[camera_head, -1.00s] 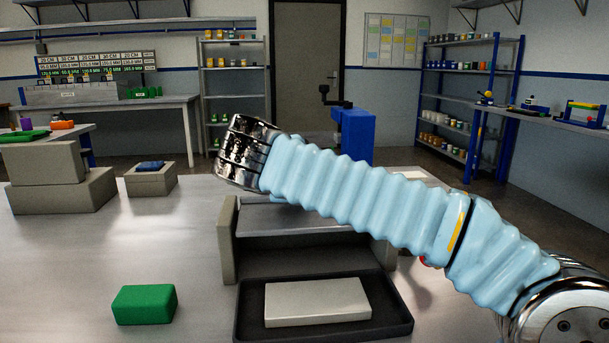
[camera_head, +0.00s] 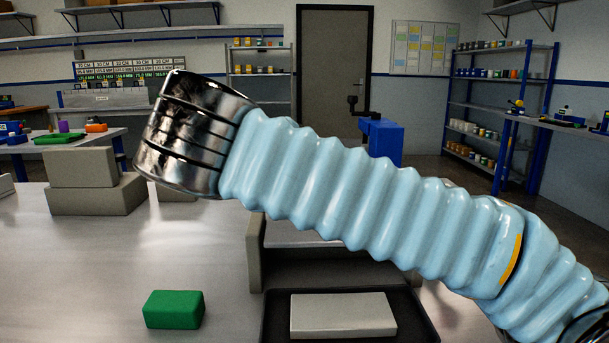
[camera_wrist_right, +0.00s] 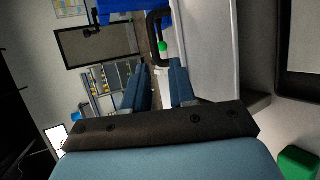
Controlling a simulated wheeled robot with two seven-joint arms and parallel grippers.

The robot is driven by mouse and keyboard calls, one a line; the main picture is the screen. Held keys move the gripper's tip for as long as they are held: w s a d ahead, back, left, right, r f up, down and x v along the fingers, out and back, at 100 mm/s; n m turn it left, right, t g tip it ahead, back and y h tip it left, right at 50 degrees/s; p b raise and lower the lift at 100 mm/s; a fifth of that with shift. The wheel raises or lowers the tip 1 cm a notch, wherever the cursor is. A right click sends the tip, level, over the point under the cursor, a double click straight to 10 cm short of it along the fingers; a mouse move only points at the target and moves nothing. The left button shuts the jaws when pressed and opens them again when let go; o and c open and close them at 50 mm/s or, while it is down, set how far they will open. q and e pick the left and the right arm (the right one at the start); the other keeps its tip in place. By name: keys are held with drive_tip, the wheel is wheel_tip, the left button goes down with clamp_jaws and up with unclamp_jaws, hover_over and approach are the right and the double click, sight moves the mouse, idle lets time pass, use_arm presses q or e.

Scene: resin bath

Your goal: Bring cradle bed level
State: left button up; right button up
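The cradle stands on the table with a grey side wall (camera_head: 256,252) and a pale bed (camera_head: 292,238), mostly hidden behind my right arm in the head view. I cannot tell whether the bed is level. In the right wrist view the pale bed (camera_wrist_right: 205,45) runs beside the fingers. My right gripper (camera_wrist_right: 157,76) is open, with an empty gap between two blue-grey fingers. In the head view the right wrist's metal end points left, and its fingers are hidden. My left gripper is out of view.
A dark tray (camera_head: 425,325) holding a grey slab (camera_head: 342,315) sits before the cradle. A green block (camera_head: 173,309) lies to its left. A blue post (camera_head: 385,142) with a black crank (camera_head: 353,103) stands behind. Grey blocks (camera_head: 95,193) stand at back left.

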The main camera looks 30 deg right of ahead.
drive_tip(key=shift+s+d+n, duration=0.1)
drive_tip(key=shift+n, duration=0.2)
drive_tip(key=c, duration=0.4)
drive_tip(key=shift+s+d+r+n+y, duration=0.15)
drive_tip(key=shift+s+r+n+y, duration=0.15)
drive_tip(key=shift+n, duration=0.4)
clamp_jaws()
drive_tip(key=s+r+n+t+y, duration=0.35)
drive_tip(key=s+n, duration=0.35)
drive_tip(key=n, duration=1.2)
drive_tip(key=shift+y, duration=0.25)
drive_tip(key=x, duration=0.8)
drive_tip(key=b+x, duration=0.1)
drive_tip(key=x, duration=0.3)
drive_tip(key=shift+w+d, duration=0.25)
drive_tip(key=shift+d, duration=0.3)
drive_tip(key=shift+w+d+f, duration=0.25)
drive_tip(key=shift+w+d, duration=0.05)
drive_tip(key=shift+w, duration=0.15)
